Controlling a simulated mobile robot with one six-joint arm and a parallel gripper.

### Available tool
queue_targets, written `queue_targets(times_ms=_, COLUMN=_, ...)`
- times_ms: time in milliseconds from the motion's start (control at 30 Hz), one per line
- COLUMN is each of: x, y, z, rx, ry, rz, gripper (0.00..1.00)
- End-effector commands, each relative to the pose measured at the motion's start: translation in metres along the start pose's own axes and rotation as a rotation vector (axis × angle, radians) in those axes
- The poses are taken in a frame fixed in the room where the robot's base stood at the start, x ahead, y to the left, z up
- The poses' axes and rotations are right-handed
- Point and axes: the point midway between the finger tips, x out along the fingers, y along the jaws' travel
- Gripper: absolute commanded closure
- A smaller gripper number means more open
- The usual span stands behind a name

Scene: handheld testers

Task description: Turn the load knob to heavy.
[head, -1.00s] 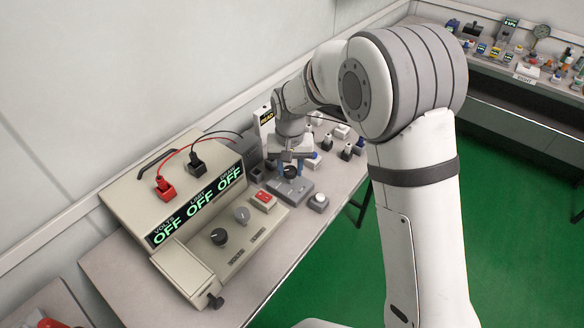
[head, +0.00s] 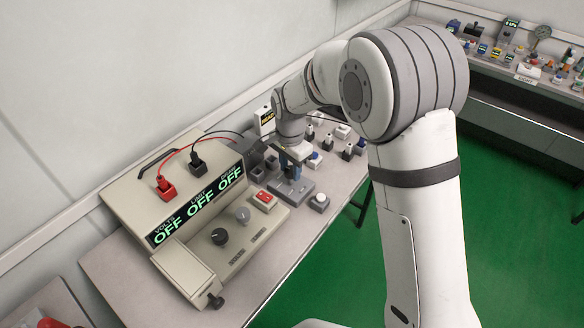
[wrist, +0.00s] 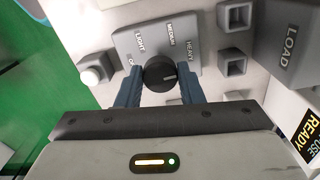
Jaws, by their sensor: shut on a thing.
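The load knob (wrist: 160,73) is a round black knob with a pale pointer line, on a grey panel (wrist: 124,42) lettered OFF, LIGHT, MEDIUM and HEAVY. In the wrist view the pointer faces right, on the HEAVY side; I cannot tell whether it lines up exactly. My gripper (wrist: 160,88) is shut on the knob, one blue-grey finger on each side. In the head view my gripper (head: 292,172) is down at the grey load box (head: 297,192), and its fingers hide the knob.
A beige tester (head: 130,200) with displays reading OFF stands to the left, with red and black leads plugged in. A white round button (wrist: 92,76) is beside the knob panel. Grey square sockets (wrist: 233,62) and a LOAD-lettered block (wrist: 288,45) are to the right.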

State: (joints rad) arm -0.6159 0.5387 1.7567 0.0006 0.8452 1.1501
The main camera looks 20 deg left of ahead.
Motion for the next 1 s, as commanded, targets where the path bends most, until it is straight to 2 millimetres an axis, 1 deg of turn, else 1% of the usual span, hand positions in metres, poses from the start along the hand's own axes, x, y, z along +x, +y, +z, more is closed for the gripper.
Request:
queue_targets(times_ms=33, x=0.0028, y=0.0027, z=0.0016, rx=0.015, ry=-0.004, rz=0.01, gripper=0.89)
queue_targets(times_ms=233, x=0.0028, y=0.0028, z=0.0014, rx=0.06, ry=-0.004, rz=0.011, gripper=0.89)
queue_targets(times_ms=700, x=0.0027, y=0.003, z=0.0011, rx=0.071, ry=-0.004, rz=0.011, gripper=0.89)
queue_targets(times_ms=733, x=0.0027, y=0.003, z=0.0011, rx=0.071, ry=-0.004, rz=0.011, gripper=0.64)
queue_targets(times_ms=967, x=0.0014, y=0.0015, z=0.0005, rx=0.071, ry=-0.002, rz=0.006, gripper=0.45)
queue_targets(times_ms=1000, x=0.0012, y=0.0013, z=0.0004, rx=0.07, ry=-0.002, rz=0.005, gripper=0.44)
